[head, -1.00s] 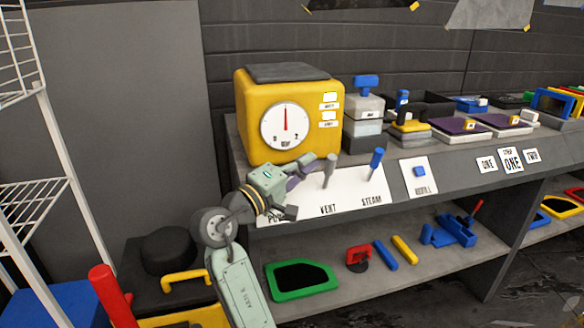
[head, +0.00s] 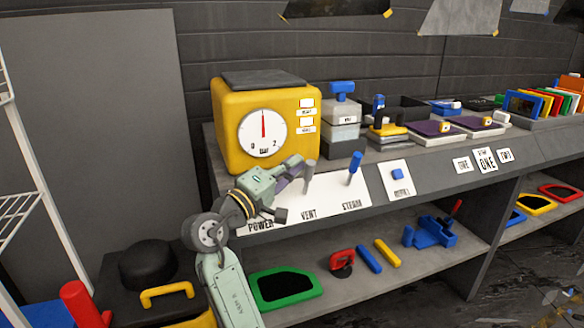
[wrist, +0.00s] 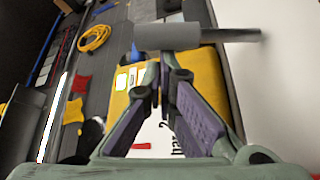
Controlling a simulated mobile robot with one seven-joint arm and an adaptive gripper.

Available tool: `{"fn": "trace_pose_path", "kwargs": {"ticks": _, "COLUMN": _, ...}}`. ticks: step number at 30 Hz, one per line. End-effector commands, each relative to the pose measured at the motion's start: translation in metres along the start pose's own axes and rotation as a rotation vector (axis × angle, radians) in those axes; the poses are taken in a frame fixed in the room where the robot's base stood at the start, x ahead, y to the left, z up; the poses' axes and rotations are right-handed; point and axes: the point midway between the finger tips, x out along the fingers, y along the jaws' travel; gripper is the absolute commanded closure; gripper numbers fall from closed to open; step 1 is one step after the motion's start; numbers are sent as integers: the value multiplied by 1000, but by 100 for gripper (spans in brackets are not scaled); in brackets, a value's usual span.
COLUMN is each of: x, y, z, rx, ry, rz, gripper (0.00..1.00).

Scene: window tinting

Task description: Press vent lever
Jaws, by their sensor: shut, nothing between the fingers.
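The vent lever (head: 309,172) is a grey-handled lever standing up from the white panel (head: 335,200) above the VENT label. In the wrist view its grey handle (wrist: 168,36) and thin rod lie across the top, just beyond my fingertips. My gripper (head: 299,166) is shut and empty, with its fingertips close beside the lever's left side in the head view. I cannot tell whether they touch it. In the wrist view my gripper (wrist: 163,78) shows purple pads with the tips close together. The power lever is not visible; my gripper covers the panel's left part.
The blue steam lever (head: 355,167) stands to the right, with a blue refill button (head: 397,174) beyond it. The yellow machine (head: 232,105) with a pressure dial (head: 263,133) stands behind; its needle points up. A shelf (head: 330,295) below holds tools.

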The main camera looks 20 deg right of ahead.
Motion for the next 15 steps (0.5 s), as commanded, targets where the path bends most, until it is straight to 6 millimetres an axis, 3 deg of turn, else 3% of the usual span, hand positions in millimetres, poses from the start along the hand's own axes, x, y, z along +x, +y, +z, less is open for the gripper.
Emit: {"fn": "trace_pose_path", "kwargs": {"ticks": 15, "x": -6, "y": -2, "z": 10, "rx": 102, "ry": -1, "rz": 61, "gripper": 100}}
